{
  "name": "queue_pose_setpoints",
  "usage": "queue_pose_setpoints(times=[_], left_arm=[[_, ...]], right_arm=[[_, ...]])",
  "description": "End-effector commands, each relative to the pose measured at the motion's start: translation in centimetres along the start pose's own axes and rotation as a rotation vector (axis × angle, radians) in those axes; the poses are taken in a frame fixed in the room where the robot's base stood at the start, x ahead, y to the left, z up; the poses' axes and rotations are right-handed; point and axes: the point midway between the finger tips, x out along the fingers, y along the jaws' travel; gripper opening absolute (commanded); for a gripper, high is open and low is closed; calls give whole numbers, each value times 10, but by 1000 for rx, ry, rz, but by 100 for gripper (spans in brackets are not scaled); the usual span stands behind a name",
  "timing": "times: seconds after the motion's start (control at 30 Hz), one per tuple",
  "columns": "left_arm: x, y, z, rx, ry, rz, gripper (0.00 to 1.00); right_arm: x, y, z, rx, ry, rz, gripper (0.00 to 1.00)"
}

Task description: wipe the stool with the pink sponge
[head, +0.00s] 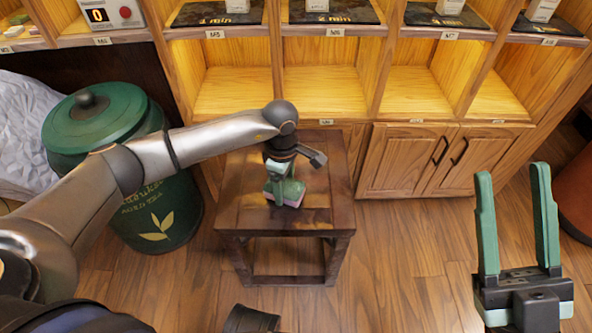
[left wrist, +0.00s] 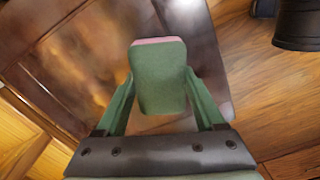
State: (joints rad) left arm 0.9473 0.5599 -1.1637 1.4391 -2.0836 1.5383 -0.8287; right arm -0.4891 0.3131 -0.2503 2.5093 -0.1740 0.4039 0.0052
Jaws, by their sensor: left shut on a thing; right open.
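The stool (head: 245,215) is dark brown wood with a square top and stands in the middle of the head view. My left gripper (head: 284,190) is over the middle of its top, shut on the pink sponge (head: 290,198). The sponge also shows in the left wrist view (left wrist: 158,78), green on the face towards the camera with a pink far edge. It is at or very near the stool top; I cannot tell whether it touches. The stool top has pale hazy patches in the left wrist view. My right gripper (head: 513,190) is open and empty at the right, over the floor.
A large green tea drum (head: 160,215) stands left of the stool, under my left arm. A lit wooden shelf (head: 325,90) with cupboard doors (head: 400,160) is behind it. A dark cylindrical object (head: 250,319) is in front on the floor. The floor right of the stool is clear.

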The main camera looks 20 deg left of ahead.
Motion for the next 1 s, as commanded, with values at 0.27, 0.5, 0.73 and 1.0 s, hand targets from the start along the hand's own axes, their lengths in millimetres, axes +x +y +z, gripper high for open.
queue_pose_setpoints(times=[0.27, 0.5, 0.73, 1.0], left_arm=[[-28, 3, -5, -9, 2, 0, 26], [-50, 5, -7, -15, 2, 1, 26], [-61, 6, -9, -19, 2, 0, 26], [-60, 6, -9, -19, 2, 0, 26]], right_arm=[[15, 9, -18, -18, 16, 4, 50], [26, 16, -28, -47, 21, 13, 50], [29, 19, -32, -69, 20, 11, 50], [28, 19, -32, -67, 18, 11, 50]])
